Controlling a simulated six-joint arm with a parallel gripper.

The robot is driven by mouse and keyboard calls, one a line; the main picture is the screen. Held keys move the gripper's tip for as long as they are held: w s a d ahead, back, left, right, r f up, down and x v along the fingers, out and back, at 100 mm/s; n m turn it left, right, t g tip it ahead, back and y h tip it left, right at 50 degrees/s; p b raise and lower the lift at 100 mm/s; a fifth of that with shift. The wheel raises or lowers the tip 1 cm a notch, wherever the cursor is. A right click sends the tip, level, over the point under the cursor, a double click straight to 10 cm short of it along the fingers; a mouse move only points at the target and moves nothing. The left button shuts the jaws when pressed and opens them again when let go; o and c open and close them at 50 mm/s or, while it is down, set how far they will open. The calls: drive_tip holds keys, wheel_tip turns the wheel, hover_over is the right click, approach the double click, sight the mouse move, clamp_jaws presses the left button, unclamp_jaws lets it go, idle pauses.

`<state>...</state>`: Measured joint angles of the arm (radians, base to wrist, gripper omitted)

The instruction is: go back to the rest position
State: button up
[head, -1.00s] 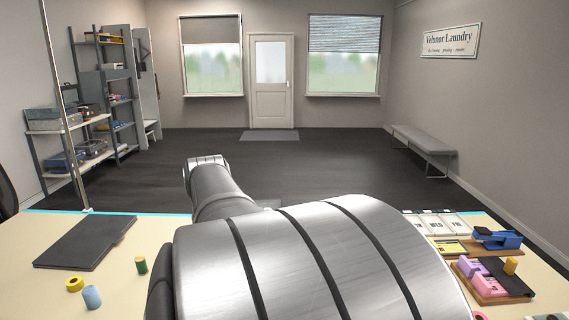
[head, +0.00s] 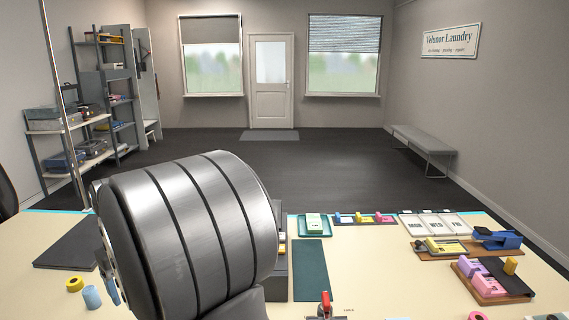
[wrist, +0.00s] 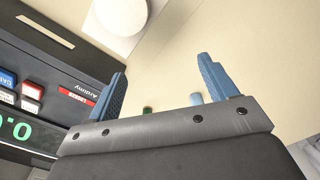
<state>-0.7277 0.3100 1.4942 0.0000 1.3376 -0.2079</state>
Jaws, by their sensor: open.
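My gripper (wrist: 163,88) shows in the wrist view with its two blue ridged fingers spread wide and nothing between them. In the head view my large silver arm link covers the left middle of the table (head: 375,285), and I cannot make out the gripper clearly there. In the wrist view a dark device (wrist: 55,70) with coloured keys and a green display lies to the left of the fingers. A white round disc (wrist: 122,15) lies beyond it.
A dark folder (head: 66,245), a yellow ring (head: 75,284) and a light-blue cylinder (head: 92,297) lie at the table's left. A green mat (head: 311,270), a teal tray (head: 302,228), and a brown tray with pink blocks (head: 505,292) are at the right.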

drive_tip(key=s+a+f, duration=0.3)
drive_tip(key=a, duration=0.4)
drive_tip(key=s+a+f, duration=0.3)
drive_tip(key=a, duration=0.5)
drive_tip(key=shift+s+f+n, duration=0.15)
drive_tip(key=shift+f+n, duration=0.05)
drive_tip(key=shift+n, duration=0.2)
